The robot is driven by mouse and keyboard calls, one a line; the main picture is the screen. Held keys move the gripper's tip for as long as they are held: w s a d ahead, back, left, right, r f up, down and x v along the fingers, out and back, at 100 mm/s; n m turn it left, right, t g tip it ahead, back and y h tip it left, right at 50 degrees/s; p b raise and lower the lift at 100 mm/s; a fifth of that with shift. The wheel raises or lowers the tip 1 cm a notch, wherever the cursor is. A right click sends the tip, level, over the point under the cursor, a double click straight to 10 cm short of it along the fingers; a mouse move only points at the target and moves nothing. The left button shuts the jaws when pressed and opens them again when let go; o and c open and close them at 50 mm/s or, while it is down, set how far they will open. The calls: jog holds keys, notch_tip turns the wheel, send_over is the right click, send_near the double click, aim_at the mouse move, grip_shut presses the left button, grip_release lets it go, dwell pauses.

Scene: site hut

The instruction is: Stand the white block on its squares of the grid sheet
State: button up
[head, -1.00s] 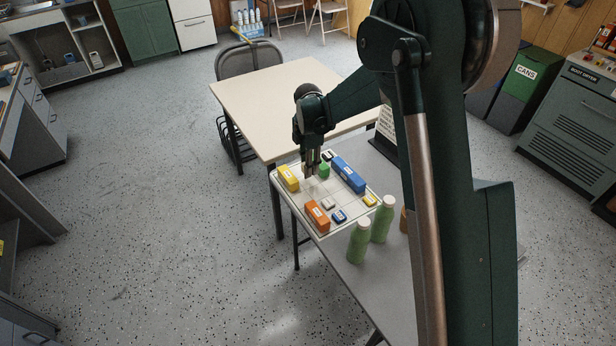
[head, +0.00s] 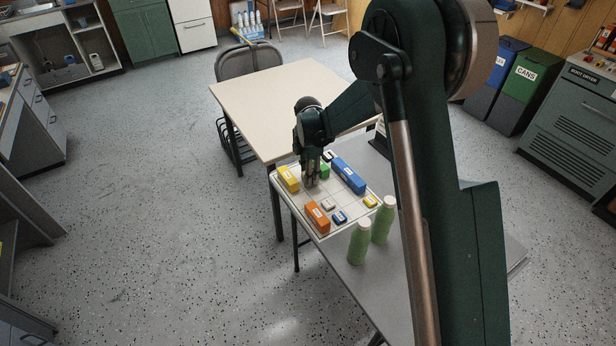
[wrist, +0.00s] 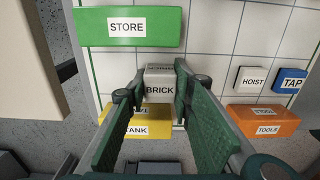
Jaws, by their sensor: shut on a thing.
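The white block (wrist: 160,82), labelled BRICK, sits between the fingertips of my gripper (wrist: 158,92) in the wrist view. My gripper is shut on it. In the head view my gripper (head: 310,184) is low over the grid sheet (head: 294,207), between the yellow and green blocks, and its fingers mostly hide the white block. The block looks upright and at or very near the sheet; I cannot tell whether it touches. In the wrist view, bare squares of the grid sheet (wrist: 215,62) show right of the block.
On the sheet are a yellow block (head: 288,178), green block (head: 324,170), long blue block (head: 348,175), orange block (head: 317,217), a small white HOIST block (wrist: 249,79) and a blue TAP block (wrist: 290,81). Green bottles (head: 359,243) stand beside the sheet.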

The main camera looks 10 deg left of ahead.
jog(key=shift+f, duration=0.15)
jog(key=o, duration=0.9)
notch_tip(320, 180, up, 12)
jog(key=shift+r+p, duration=0.2)
jog(key=shift+p, duration=0.85)
